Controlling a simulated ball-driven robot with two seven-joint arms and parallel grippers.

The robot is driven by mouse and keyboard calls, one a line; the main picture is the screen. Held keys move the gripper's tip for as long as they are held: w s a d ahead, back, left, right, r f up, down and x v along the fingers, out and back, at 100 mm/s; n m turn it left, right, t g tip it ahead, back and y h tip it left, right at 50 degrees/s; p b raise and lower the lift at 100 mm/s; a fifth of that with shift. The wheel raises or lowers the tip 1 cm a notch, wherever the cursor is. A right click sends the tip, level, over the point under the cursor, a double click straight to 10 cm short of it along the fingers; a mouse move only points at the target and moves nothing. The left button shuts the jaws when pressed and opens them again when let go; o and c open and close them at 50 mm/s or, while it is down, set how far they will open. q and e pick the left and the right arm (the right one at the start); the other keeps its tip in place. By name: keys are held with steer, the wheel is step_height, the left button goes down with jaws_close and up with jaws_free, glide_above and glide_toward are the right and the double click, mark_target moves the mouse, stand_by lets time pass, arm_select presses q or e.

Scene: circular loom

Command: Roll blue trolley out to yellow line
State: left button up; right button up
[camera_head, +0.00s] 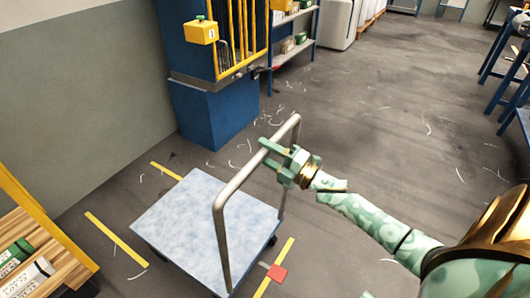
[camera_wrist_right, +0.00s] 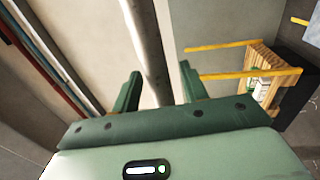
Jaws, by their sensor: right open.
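The blue trolley (camera_head: 180,222) has a pale blue flat deck and a grey tubular push handle (camera_head: 232,184) standing along its right side. My right gripper (camera_head: 268,155) is at the upper bar of the handle. In the right wrist view the grey bar (camera_wrist_right: 147,40) runs between the two green fingers of the gripper (camera_wrist_right: 160,72), which are apart. I cannot tell if either finger touches the bar. Yellow floor lines show left of the deck (camera_head: 117,239), behind it (camera_head: 167,171) and at its right front (camera_head: 274,266). My left gripper is not in view.
A blue machine with a yellow frame (camera_head: 213,112) stands behind. A wooden rack with boxes (camera_head: 32,250) is at the left. Open grey floor with pale scraps (camera_head: 390,120) lies to the right.

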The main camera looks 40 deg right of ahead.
steer(key=shift+w+a, duration=0.1)
steer(key=shift+w, duration=0.1)
jaws_close()
stand_by(1.4)
